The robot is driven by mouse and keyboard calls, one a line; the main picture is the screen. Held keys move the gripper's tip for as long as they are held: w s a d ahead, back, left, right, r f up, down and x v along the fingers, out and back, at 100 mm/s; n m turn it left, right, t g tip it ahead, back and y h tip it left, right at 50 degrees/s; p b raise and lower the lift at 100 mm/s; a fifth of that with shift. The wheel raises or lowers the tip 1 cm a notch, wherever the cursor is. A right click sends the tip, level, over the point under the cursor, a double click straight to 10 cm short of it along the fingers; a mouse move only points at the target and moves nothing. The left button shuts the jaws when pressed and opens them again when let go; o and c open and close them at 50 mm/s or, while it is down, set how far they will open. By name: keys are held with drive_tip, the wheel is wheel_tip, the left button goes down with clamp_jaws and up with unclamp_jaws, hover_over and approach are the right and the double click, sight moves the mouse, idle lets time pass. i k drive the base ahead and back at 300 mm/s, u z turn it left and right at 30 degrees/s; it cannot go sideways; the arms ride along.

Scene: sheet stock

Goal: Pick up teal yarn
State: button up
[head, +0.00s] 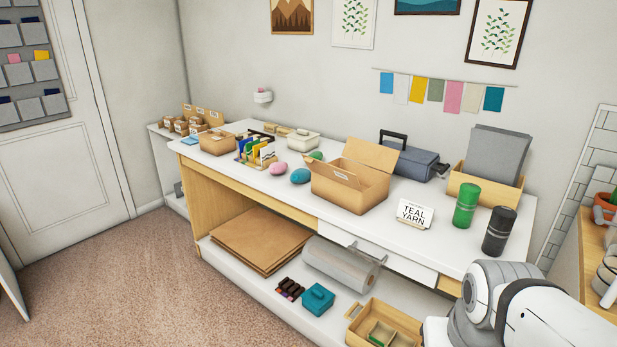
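A teal yarn ball (301,176) rests on the white tabletop (380,222), left of the open cardboard box. A pink yarn ball (279,168) sits just left of it, and a green one (316,156) lies behind it, partly hidden by the box. Part of my white arm shows at the lower right; my gripper is not in the picture.
The open cardboard box (349,185) stands close to the teal ball. A divided holder of colored items (256,153) is to its left. A green can (466,205) and a black can (499,231) stand at the right. The tabletop in front of the balls is clear.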

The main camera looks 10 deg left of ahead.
sight(299, 175)
drive_tip(key=u, duration=1.6)
drive_tip(key=i, duration=3.25)
drive_tip(key=z, duration=3.2)
drive_tip(key=i, duration=0.55)
drive_tip(key=u, duration=0.15)
